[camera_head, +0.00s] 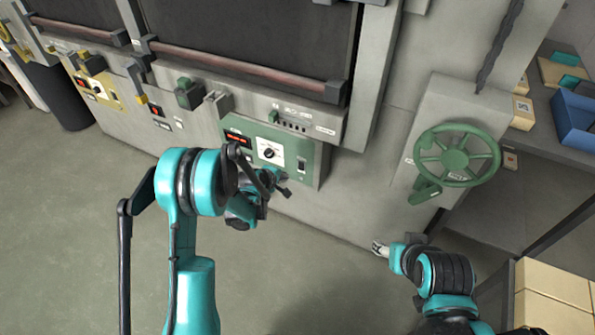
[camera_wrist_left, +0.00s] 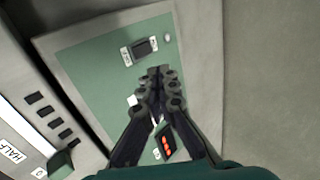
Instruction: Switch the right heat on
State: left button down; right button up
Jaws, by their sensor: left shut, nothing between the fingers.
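The green control panel (camera_head: 312,148) is on the front of the grey oven. A black rocker switch (camera_head: 302,164) sits at its right end; in the left wrist view the switch (camera_wrist_left: 143,47) is between two small white labels. My left gripper (camera_head: 284,187) is in front of the panel; in the wrist view its fingertips (camera_wrist_left: 159,72) are together and empty, just short of the switch, apparently apart from it. The fingers mostly hide the dial (camera_head: 269,152) in the wrist view. My right gripper (camera_head: 380,248) is low at the right; its fingers are too small to judge.
A red display (camera_head: 238,138) is left of the dial. A green handwheel (camera_head: 457,155) stands on a grey housing to the right. A blue bin (camera_head: 575,118) is on the shelf, and cardboard boxes (camera_head: 553,290) are at lower right. The floor ahead is clear.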

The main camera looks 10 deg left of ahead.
pick_arm(q)
jog(key=f, duration=0.1)
jog(key=b, duration=0.5)
send_near(301, 169)
jog(key=shift+s+f+x, duration=0.1)
jog(key=shift+x, duration=1.55)
jog(key=shift+s+f+x, duration=0.1)
jog(key=shift+f+x, duration=0.05)
jog(key=shift+x, duration=1.5)
jog(key=shift+a, duration=0.1)
jog(key=shift+w+f+t+h, duration=0.3)
jog(key=shift+t, duration=0.6)
